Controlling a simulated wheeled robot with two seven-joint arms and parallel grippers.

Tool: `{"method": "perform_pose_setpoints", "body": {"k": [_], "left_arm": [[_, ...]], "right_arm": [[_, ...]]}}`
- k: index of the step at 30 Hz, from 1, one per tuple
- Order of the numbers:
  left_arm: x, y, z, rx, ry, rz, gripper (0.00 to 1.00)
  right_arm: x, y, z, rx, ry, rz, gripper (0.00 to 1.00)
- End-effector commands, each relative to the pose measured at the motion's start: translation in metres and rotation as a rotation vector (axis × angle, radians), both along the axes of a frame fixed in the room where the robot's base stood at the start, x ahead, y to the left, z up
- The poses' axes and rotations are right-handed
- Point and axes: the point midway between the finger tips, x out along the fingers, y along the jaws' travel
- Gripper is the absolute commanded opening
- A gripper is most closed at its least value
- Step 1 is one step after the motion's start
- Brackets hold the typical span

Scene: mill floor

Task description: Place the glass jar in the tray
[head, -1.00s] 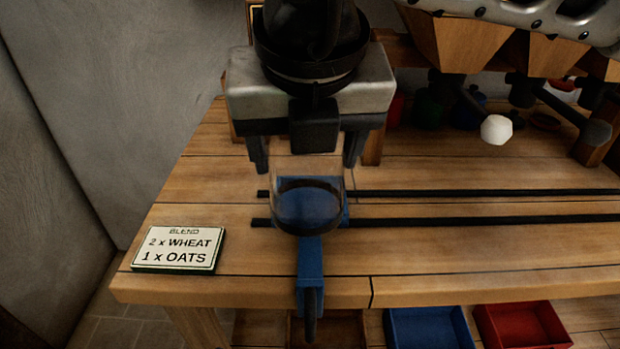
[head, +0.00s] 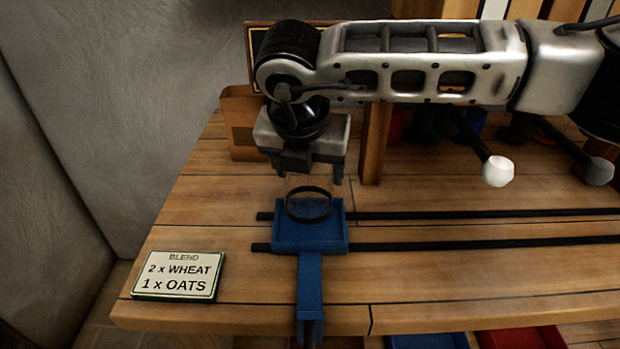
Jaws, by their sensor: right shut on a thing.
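The glass jar (head: 309,204) is clear, with a dark band around its lower part. In the head view it is upright at the back part of the blue tray (head: 310,240). I cannot tell whether its base touches the tray. My right gripper (head: 308,178) points down from above and is shut on the jar's upper part. The tray sits across two black rails and has a blue handle toward the front edge. My left gripper is not in view.
A card (head: 178,276) reading "2 x WHEAT, 1 x OATS" lies left of the tray. Two black rails (head: 450,214) run right. A wooden post (head: 376,143) and levers with a white knob (head: 497,171) stand behind. The front right bench is clear.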

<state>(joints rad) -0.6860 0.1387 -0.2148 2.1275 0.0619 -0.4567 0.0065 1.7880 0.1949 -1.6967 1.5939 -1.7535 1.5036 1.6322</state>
Motion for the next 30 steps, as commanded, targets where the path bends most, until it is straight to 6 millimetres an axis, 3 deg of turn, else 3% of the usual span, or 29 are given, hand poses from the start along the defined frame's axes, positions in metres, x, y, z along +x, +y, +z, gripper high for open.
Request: {"method": "perform_pose_setpoints", "body": {"k": [7, 13, 23, 24, 26, 30], "left_arm": [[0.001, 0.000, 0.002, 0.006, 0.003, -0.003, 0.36], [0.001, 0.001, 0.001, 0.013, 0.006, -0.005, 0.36], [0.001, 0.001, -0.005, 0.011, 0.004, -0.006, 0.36], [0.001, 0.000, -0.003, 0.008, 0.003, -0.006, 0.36], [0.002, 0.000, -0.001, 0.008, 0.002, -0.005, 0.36], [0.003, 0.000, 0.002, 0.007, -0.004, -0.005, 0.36]], "right_arm": [[0.012, -0.002, -0.014, 0.000, 0.000, 0.000, 0.39], [0.011, -0.002, -0.042, 0.001, 0.000, 0.001, 0.39], [0.011, -0.001, -0.048, 0.001, -0.002, 0.001, 0.39], [0.011, -0.001, -0.047, 0.001, -0.001, 0.000, 0.75], [0.011, -0.002, -0.046, 0.001, 0.000, 0.000, 0.91], [0.011, -0.002, -0.046, 0.001, 0.000, 0.000, 0.91]]}}
